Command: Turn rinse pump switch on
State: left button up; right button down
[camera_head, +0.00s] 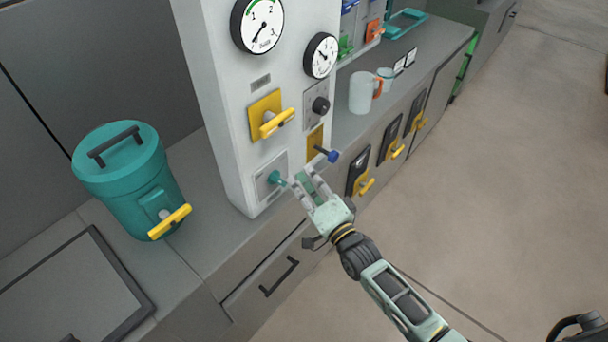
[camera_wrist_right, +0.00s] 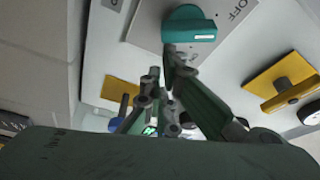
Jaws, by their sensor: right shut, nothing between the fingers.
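A teal rotary switch (camera_head: 275,178) sits on a light plate low on the front of the white control panel (camera_head: 222,110). In the right wrist view the teal switch (camera_wrist_right: 188,25) is at the top, with the word OFF on the plate to its right. No label naming the rinse pump can be read. My right gripper (camera_head: 303,183) is shut and empty, just right of the switch in the head view. In the wrist view its fingertips (camera_wrist_right: 165,75) are close to the switch's lower left; I cannot tell whether they touch. My left gripper is not in view.
Beside it are a blue-handled valve (camera_head: 330,155), a yellow handle (camera_head: 277,122), a black knob (camera_head: 321,105) and two gauges (camera_head: 320,55). A teal lidded container (camera_head: 125,175) stands left. A mug (camera_head: 362,92) stands right.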

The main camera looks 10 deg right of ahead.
jog(key=shift+s+a+f+m+g+p, duration=0.4)
jog(key=shift+f+m+g+p, duration=0.35)
jog(key=shift+m, duration=1.2)
jog(key=shift+s+a+f+m+g+p, duration=0.3)
jog(key=shift+a+f+m+g+p, duration=0.35)
jog(key=shift+m, duration=1.35)
jog(key=shift+s+a+f+m+g+p, duration=0.45)
jog(key=shift+m+g+p, duration=0.45)
jog(key=shift+m, duration=1.05)
jog(key=shift+d, duration=0.1)
jog(key=shift+w+f, duration=0.1)
jog(key=shift+f, duration=0.05)
